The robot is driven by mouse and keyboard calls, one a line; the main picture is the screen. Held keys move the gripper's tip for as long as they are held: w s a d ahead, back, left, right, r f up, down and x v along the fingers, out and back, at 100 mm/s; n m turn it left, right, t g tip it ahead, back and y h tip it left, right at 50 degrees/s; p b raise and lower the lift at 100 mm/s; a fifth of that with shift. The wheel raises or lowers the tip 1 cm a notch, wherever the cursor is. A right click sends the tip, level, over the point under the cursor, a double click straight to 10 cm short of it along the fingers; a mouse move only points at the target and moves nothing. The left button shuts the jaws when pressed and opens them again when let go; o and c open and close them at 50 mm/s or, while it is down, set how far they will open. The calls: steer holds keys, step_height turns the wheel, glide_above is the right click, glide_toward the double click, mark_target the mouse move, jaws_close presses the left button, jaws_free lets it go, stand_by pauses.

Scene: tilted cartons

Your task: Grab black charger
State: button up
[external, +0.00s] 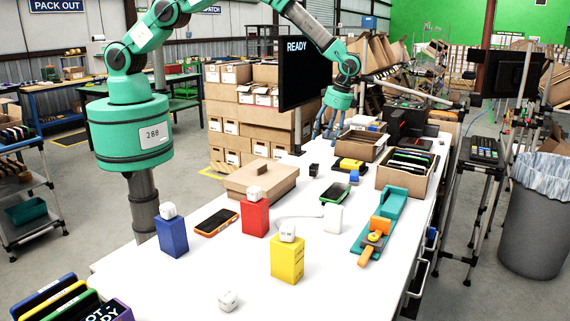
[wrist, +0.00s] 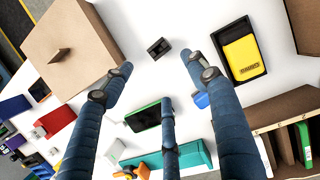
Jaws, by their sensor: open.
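A small black block that looks like the charger (external: 314,170) sits on the white table, right of the cardboard box. In the wrist view the charger (wrist: 158,48) lies near the top middle, just beyond the gap between my fingertips. My gripper (external: 326,132) is above the table's far part, behind the charger in the external view. Its blue fingers are spread and empty in the wrist view (wrist: 160,72). Nothing covers the charger, and the fingers appear apart from it.
A closed cardboard box (external: 262,180) stands left of the charger. A green-edged phone (external: 335,193), a black tray with a yellow item (external: 349,165) and a small blue block (external: 354,177) lie to its right. A monitor (external: 304,74) stands behind. Colored boxes stand nearer the front.

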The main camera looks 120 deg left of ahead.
steer(key=p, duration=0.1)
glide_above(315, 165)
steer(key=w, duration=0.2)
step_height(315, 165, down, 8)
steer(key=shift+d+f, duration=0.15)
steer(key=shift+d, duration=0.15)
steer(key=shift+f, duration=0.1)
steer(key=shift+p+x, duration=0.5)
steer(key=shift+x, duration=0.45)
steer(key=shift+p+x, duration=0.3)
steer(key=shift+x, duration=1.25)
steer(key=shift+s, duration=0.1)
steer(key=c, duration=1.4)
